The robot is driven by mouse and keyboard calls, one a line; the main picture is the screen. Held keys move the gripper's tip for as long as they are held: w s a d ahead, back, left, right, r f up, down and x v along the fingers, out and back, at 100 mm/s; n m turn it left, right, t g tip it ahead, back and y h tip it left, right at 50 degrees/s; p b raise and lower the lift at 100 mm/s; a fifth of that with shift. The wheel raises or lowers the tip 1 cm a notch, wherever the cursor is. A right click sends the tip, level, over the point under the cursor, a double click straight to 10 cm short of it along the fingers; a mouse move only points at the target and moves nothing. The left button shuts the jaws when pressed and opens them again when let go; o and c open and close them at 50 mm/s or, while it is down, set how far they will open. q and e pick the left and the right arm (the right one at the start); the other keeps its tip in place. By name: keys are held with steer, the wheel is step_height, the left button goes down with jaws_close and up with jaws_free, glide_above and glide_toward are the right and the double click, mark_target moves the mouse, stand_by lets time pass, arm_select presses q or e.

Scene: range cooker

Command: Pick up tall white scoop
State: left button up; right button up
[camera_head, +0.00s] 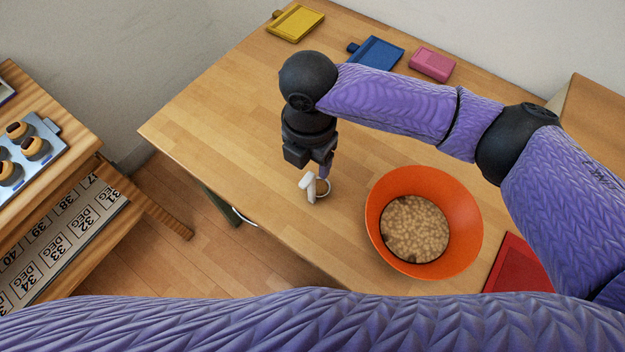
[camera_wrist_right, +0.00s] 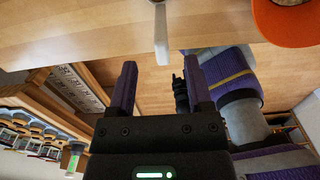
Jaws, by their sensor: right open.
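The tall white scoop (camera_head: 310,187) stands on the wooden table near its front edge, with its handle upright and a round rim beside it. In the right wrist view its white handle (camera_wrist_right: 161,38) lies just past the fingertips, in line with the gap between them. My right gripper (camera_head: 326,172) points down right above the scoop and partly covers it. In the right wrist view the gripper (camera_wrist_right: 161,70) is open, with its two purple fingers apart and nothing between them. My left gripper does not show clearly in either view.
Yellow (camera_head: 296,22), blue (camera_head: 376,53) and pink (camera_head: 432,64) items lie at the back. The table's left part is clear.

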mark_target(311, 174)
step_height(311, 174, down, 7)
steer(key=b, duration=0.2)
steer(key=shift+s+b, duration=0.1)
steer(key=shift+b, duration=0.3)
steer(key=shift+f, duration=0.55)
steer(key=shift+r, duration=0.1)
steer(key=c, duration=0.9)
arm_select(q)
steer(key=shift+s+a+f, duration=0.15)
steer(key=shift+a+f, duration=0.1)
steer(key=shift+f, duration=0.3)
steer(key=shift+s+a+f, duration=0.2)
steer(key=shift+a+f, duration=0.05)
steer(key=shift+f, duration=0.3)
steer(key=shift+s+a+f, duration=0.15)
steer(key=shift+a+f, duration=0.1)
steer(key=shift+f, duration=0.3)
arm_select(e)
jaws_close()
